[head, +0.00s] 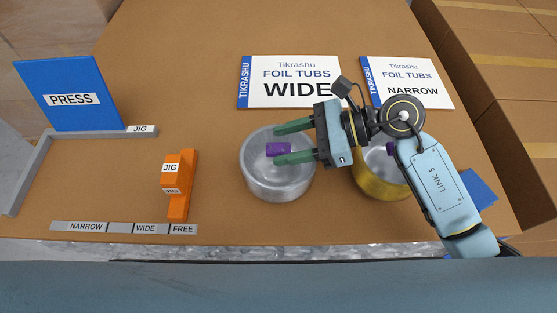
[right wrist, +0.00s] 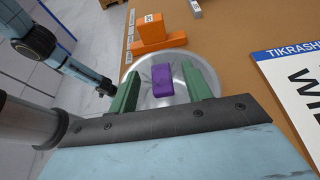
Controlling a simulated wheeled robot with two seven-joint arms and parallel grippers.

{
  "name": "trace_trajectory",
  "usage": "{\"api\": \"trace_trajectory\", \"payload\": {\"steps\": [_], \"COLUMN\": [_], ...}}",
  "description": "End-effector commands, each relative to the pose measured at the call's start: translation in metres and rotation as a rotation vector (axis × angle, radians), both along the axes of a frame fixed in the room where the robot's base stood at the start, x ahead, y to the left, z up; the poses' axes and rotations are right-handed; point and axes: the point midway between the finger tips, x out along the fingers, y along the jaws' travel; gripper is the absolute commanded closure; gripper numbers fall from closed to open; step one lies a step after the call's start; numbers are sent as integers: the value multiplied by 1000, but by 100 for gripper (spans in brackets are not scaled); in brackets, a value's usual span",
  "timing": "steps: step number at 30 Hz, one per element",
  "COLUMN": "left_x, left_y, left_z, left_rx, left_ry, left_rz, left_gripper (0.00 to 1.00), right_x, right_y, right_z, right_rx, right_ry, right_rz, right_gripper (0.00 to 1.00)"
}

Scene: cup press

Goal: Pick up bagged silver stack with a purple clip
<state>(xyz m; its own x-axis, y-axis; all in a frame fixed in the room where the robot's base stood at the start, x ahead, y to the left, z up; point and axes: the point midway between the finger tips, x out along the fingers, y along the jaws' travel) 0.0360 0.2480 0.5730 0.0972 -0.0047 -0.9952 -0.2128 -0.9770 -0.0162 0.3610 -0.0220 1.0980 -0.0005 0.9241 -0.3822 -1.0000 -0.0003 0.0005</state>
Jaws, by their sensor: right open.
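The silver stack (head: 262,183) is a round, shiny tub stack standing on the brown table, with a purple clip (head: 278,148) at its top. Any clear bag around it is hard to make out. My right gripper (head: 276,146) is open above the stack, its two green fingers on either side of the purple clip. In the right wrist view the purple clip (right wrist: 162,80) shows between the fingers, with a gap on each side, and the silver stack (right wrist: 145,72) lies behind it. Whether the fingers are level with the clip is unclear. My left gripper does not show clearly.
A gold stack (head: 372,187) with a purple clip stands to the right, partly behind my right arm. Foil-tub signs (head: 290,70) lie behind. An orange jig (head: 180,190), a blue press board (head: 68,95) and a grey labelled strip (head: 120,228) are left.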

Motion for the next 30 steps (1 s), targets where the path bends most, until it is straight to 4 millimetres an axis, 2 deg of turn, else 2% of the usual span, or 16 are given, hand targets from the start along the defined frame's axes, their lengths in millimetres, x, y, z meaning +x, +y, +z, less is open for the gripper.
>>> {"api": "trace_trajectory", "payload": {"steps": [4, 12, 24, 30], "left_x": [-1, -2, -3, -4], "left_y": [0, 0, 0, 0], "left_z": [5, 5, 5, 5], "left_rx": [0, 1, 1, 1], "left_ry": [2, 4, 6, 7], "left_rz": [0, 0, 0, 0], "left_gripper": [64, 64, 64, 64], "right_x": [0, 0, 0, 0], "right_y": [16, 19, 19, 19], "right_z": [-5, -8, -8, -7], "right_rx": [1, 0, -1, 0], "right_ry": [2, 0, 0, -1], "right_rz": [-1, 0, 0, -1], "right_gripper": [51, 51, 100, 100]}}
